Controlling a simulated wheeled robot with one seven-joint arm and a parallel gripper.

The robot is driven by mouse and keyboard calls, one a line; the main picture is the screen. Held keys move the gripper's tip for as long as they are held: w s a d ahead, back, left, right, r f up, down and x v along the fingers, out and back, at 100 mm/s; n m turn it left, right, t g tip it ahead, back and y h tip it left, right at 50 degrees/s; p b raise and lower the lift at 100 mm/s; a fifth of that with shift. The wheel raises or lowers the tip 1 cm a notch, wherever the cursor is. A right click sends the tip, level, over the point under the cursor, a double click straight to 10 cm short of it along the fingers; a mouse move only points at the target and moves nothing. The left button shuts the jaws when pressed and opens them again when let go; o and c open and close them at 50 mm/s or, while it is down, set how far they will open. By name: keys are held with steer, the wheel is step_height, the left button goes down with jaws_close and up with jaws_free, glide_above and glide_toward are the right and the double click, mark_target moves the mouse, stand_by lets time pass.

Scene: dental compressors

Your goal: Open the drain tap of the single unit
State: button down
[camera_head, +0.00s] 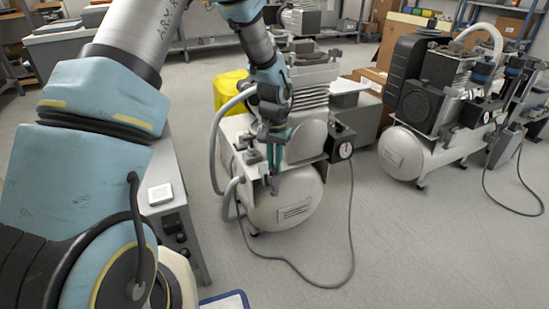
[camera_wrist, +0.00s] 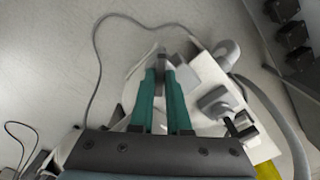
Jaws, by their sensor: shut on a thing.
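In the wrist view my gripper (camera_wrist: 161,76) is shut on a small grey part (camera_wrist: 162,60), which looks like the drain tap's handle. The fingers hide much of it, and I cannot tell how far it is turned. The tap's outlet does not show clearly.
A second, larger compressor (camera_head: 405,152) stands to the right. Grey hoses (camera_head: 216,150) curve at the single unit's left. A cable (camera_head: 322,286) lies on the floor in front. A grey cabinet (camera_head: 178,215) stands at the left.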

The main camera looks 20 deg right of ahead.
mark_target(274, 166)
steer(key=n+p, duration=0.3)
steer(key=n, duration=0.2)
steer(key=shift+r+p, duration=0.2)
steer(key=shift+p, duration=0.1)
steer(key=shift+f+n+p, duration=0.15)
steer(key=shift+n+p, duration=1.2)
steer(key=shift+n, duration=1.05)
steer(key=shift+w, duration=0.1)
steer(key=c, duration=0.9)
jaws_free()
step_height(274, 166, up, 11)
steer(key=shift+f+p, duration=0.15)
steer(key=shift+p, duration=0.65)
